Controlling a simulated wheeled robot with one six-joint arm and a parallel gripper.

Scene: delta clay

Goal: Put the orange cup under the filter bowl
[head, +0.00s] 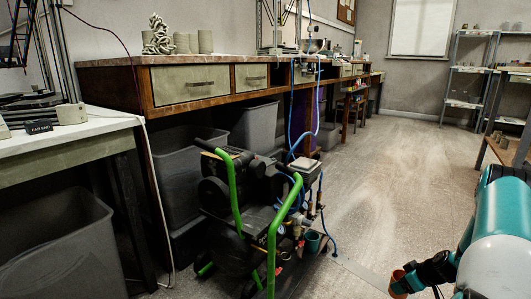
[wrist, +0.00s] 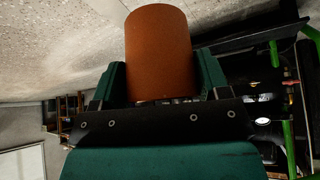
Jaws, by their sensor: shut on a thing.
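The orange cup (wrist: 158,52) is between the two green fingers of my gripper (wrist: 160,84) in the wrist view, and the fingers are shut on it. In the head view, the cup (head: 398,282) and my gripper (head: 408,279) are at the lower right, over the open floor and apart from the compressor. The filter bowl is not clearly told apart. Small brass and dark fittings with gauges (head: 298,215) sit at the right end of the compressor. A dark teal cup-shaped part (head: 313,241) shows low beside them.
The compressor (head: 240,205) with green handles (head: 272,240) and blue hoses stands on the floor before the long workbench (head: 200,85). Grey bins (head: 180,165) are under the bench. A white-topped table (head: 85,125) is at left. Shelves (head: 470,70) stand far right. The floor (head: 385,170) between is clear.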

